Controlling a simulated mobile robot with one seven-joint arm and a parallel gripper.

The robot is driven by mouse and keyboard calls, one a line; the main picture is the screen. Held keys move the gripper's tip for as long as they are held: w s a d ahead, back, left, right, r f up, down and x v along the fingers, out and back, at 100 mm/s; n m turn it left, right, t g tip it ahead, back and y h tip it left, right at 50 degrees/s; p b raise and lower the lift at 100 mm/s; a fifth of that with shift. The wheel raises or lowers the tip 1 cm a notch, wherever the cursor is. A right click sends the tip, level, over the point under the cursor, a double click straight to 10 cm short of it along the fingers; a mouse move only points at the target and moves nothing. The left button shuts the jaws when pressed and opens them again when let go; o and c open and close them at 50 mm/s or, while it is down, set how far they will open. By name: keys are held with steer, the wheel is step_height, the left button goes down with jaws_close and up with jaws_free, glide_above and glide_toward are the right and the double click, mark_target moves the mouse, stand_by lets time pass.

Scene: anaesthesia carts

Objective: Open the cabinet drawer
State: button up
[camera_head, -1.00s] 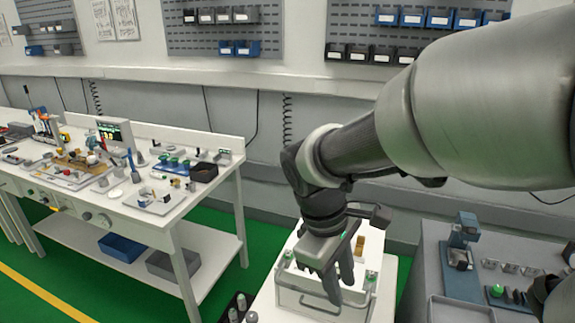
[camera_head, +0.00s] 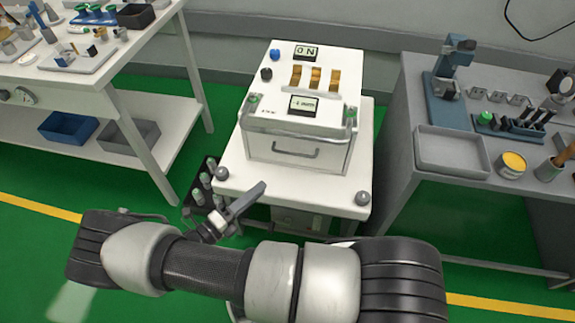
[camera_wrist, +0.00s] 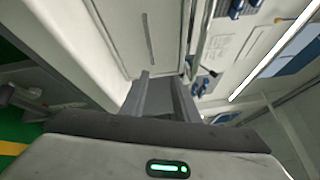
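The white cabinet (camera_head: 250,100) stands on a white cart in the middle of the head view. Its front has a drawer (camera_head: 270,160) with a grey bar handle (camera_head: 282,152), and the drawer looks shut. My gripper (camera_head: 255,192) is low in front of the cart's left front corner, apart from the handle. In the wrist view the two fingers of my gripper (camera_wrist: 162,98) are spread, with nothing seen held between them. A pale panel (camera_wrist: 115,40) and a grey bar (camera_wrist: 203,40) lie beyond the fingers; I cannot tell whether that bar is the handle.
The cart top (camera_head: 240,175) has round grey knobs at its front corners. A dark rack of bottles (camera_head: 205,185) stands left of the cart. A white workbench (camera_head: 110,85) is at left, a grey bench (camera_head: 405,95) at right. Green floor is open in front.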

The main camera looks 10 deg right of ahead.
step_height(320, 180, down, 5)
steer(key=n+t+y, duration=0.1)
steer(key=n+t, duration=0.3)
steer(key=b+x, duration=0.1)
steer(key=x, duration=1.6)
steer(key=shift+b, duration=0.3)
steer(key=shift+a+f, duration=0.15)
jaws_close()
